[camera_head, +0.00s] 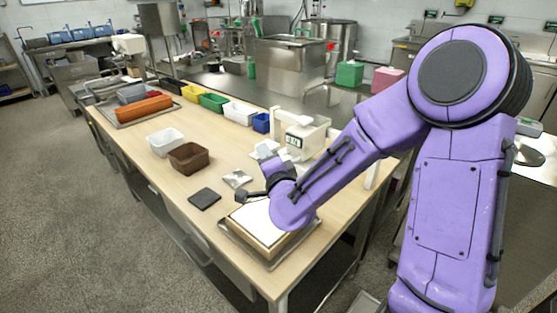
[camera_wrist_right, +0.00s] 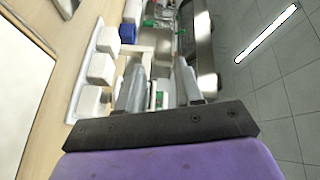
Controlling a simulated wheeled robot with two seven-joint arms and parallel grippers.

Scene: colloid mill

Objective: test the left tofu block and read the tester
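Several white tofu blocks stand in a row on a white tray in the right wrist view, among them a middle block (camera_wrist_right: 101,68) and a near block (camera_wrist_right: 94,102). In the head view my right gripper and wrist mostly hide them. The white tester (camera_head: 306,135) stands just beyond, with a small dark display (camera_head: 293,141) whose digits are too small to read surely. My right gripper (camera_wrist_right: 160,85) points toward the tester, its two grey fingers apart with nothing between them. It is beside the blocks, not touching them. My left gripper is out of view.
A white-topped board (camera_head: 258,222) lies at the near table edge, below my right arm. A dark flat pad (camera_head: 204,199), brown bin (camera_head: 188,158) and white bin (camera_head: 165,142) stand to the left. Coloured bins, including a green one (camera_head: 213,102), line the back.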

